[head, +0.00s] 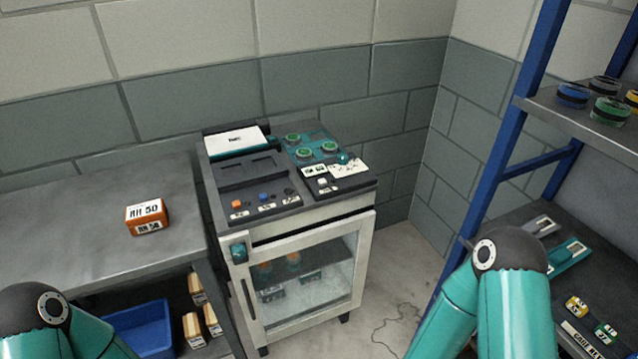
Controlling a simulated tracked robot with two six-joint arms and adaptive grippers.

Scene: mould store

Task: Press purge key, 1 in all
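A cabinet machine (300,228) with a glass door stands against the back wall. Its top panel carries an orange key (237,205), a blue key (264,197) and, further right, a dark key with a small label below each. The labels are too small to read, so I cannot tell which key is the purge key. Only teal upper parts of my two arms show at the bottom left and bottom right. Neither gripper is in view, and nothing of mine touches the panel.
A grey bench (65,228) at the left holds an orange labelled box (147,217); a blue bin (140,328) is below. A blue-framed shelf (508,150) with round pucks and parts stands at the right. A cable (400,322) lies on the floor.

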